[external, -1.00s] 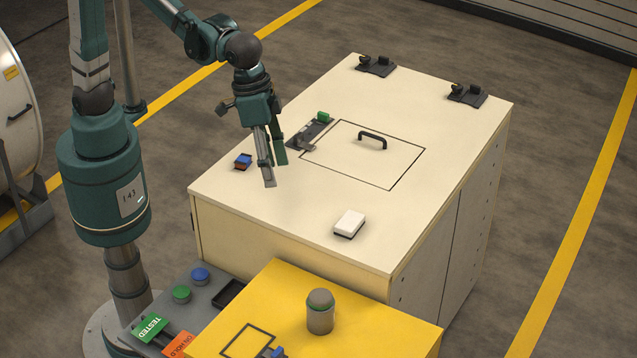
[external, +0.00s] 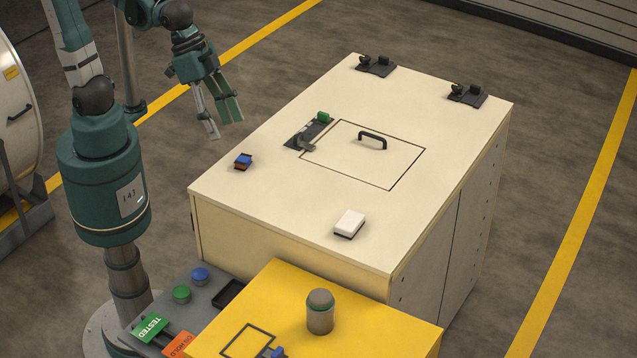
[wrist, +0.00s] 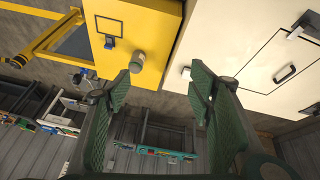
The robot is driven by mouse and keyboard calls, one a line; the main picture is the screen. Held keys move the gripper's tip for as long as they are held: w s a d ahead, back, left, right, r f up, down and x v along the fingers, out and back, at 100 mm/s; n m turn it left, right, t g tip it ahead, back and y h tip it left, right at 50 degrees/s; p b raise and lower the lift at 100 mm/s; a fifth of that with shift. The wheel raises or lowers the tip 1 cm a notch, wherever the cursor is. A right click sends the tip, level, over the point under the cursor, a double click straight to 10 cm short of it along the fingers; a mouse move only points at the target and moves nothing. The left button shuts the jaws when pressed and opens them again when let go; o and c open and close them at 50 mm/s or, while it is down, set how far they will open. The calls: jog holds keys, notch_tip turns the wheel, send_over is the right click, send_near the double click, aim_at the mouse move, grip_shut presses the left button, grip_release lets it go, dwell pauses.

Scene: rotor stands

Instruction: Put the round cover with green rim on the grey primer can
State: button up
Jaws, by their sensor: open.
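The grey primer can (external: 320,321) stands upright on the yellow cart top. The round cover with green rim (external: 320,298) sits on top of it, looking level, with a thin green band showing around its edge. In the wrist view, the can (wrist: 134,67) and its cover (wrist: 139,56) appear small near the yellow edge. My gripper (external: 226,128) is open and empty, up in the air near the left edge of the cream cabinet, far from the can. Its spread fingers also show in the wrist view (wrist: 160,82).
The air around my gripper is clear.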

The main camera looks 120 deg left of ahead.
jog(key=s+a+f+m+t, duration=0.2)
jog(key=s+f, duration=0.2)
jog(key=s, duration=0.9)
jog(key=shift+s+m, duration=0.25)
jog(key=shift+m, duration=0.05)
